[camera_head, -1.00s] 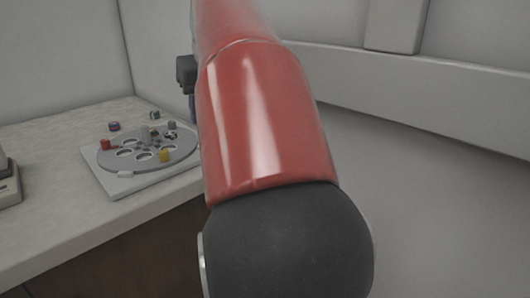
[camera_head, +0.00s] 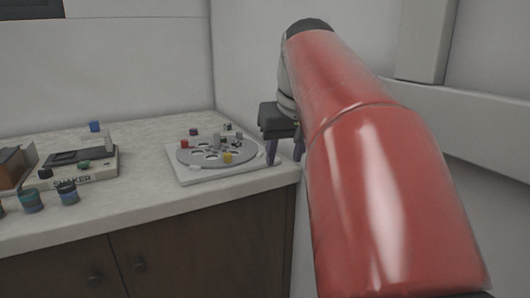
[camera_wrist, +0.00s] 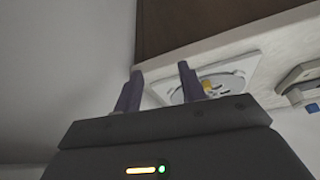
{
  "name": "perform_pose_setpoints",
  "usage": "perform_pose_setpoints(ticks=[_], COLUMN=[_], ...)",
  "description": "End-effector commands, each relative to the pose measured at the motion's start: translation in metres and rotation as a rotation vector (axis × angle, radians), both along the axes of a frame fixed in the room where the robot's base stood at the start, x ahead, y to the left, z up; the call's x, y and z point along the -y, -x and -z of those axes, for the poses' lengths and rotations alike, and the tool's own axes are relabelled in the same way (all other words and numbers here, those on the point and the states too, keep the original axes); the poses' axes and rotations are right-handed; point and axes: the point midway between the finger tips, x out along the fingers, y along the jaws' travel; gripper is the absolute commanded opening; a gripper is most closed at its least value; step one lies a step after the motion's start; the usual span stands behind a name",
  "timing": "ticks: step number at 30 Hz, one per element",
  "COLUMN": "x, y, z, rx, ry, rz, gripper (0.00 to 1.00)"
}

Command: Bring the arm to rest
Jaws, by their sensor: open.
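My arm (camera_head: 385,170) is red and grey and reaches forward on the right side of the head view. My gripper (camera_head: 285,152) is at its far end, by the right end of the counter, just right of the round plate. In the wrist view my gripper (camera_wrist: 160,92) shows two dark purple fingers standing apart, with nothing between them. Whether the fingers touch the counter edge is hard to tell.
The counter (camera_head: 130,205) holds a grey round plate (camera_head: 205,155) with small coloured pieces on a white base. Cabinet doors (camera_head: 190,250) are below. A wall ledge (camera_head: 480,110) runs along the right.

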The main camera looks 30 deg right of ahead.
Motion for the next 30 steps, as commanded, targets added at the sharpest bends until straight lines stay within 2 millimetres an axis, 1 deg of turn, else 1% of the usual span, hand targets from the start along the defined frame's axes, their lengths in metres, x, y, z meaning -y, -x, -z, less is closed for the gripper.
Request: perform_pose_setpoints(ticks=[11,14,16,17,20,21,23,24,26,27,30], x=[-0.001,-0.012,-0.027,-0.036,-0.066,-0.079,-0.096,-0.107,-0.121,-0.13,-0.146], y=[0.0,0.003,0.008,0.01,0.024,0.031,0.042,0.05,0.063,0.071,0.09], z=[0.001,0.008,0.02,0.027,0.057,0.071,0.092,0.107,0.13,0.145,0.178], rx=[0.0,0.004,0.007,0.009,0.021,0.026,0.037,0.042,0.052,0.058,0.072], ry=[-0.001,0.002,0.004,0.004,0.007,0.01,0.013,0.012,0.013,0.014,0.013], rz=[-0.001,-0.012,-0.03,-0.039,-0.073,-0.09,-0.114,-0.13,-0.156,-0.17,-0.206], gripper=[0.41,0.41,0.41,0.41,0.41,0.41,0.41,0.41,0.41,0.41,0.41])
